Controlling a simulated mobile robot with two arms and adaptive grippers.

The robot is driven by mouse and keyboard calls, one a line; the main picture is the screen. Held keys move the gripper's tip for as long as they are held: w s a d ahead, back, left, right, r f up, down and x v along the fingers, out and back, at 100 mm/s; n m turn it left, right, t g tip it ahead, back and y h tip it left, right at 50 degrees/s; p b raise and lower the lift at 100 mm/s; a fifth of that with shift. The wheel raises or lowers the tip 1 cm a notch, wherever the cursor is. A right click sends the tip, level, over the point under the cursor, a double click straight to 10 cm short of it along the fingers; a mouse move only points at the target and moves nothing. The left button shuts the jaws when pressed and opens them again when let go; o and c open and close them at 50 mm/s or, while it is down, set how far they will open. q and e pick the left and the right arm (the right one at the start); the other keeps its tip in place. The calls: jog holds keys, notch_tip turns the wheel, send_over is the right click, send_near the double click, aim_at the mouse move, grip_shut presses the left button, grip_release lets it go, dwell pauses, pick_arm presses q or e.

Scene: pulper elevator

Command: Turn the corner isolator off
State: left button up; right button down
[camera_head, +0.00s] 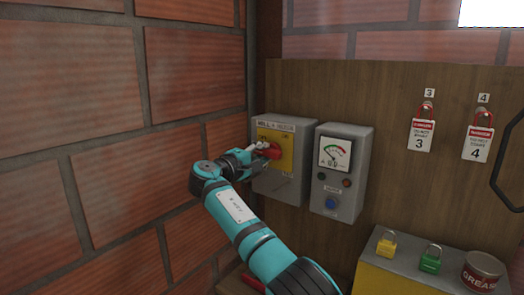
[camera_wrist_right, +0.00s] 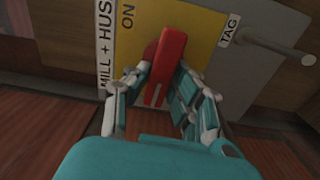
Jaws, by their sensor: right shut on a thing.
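The corner isolator (camera_head: 286,190) is a grey box with a yellow plate (camera_head: 284,142), mounted on the wooden board beside the brick corner. Its red handle (camera_head: 270,152) is partly hidden by my right gripper (camera_head: 259,153). In the right wrist view the red handle (camera_wrist_right: 170,55) lies between the fingers of my right gripper (camera_wrist_right: 160,85), which is shut on it. The handle's length runs roughly along the line of the lettering. An "ON" label (camera_wrist_right: 129,20) shows on the yellow plate, with a "TAG" label (camera_wrist_right: 230,30) on the grey face. My left gripper is out of view.
A grey meter box (camera_head: 342,165) with a dial and blue button stands close right of the isolator. Red tags 3 (camera_head: 421,133) and 4 (camera_head: 478,142) hang further right. A yellow padlock (camera_head: 386,244), green padlock (camera_head: 430,260) and grease tin (camera_head: 482,272) sit lower right. Brick wall (camera_head: 100,150) bounds the left.

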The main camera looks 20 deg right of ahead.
jog(key=shift+n, duration=0.5)
jog(key=c, duration=1.2)
grip_release()
jog(key=shift+o, duration=0.2)
jog(key=v, duration=1.2)
jog(key=shift+f, duration=0.15)
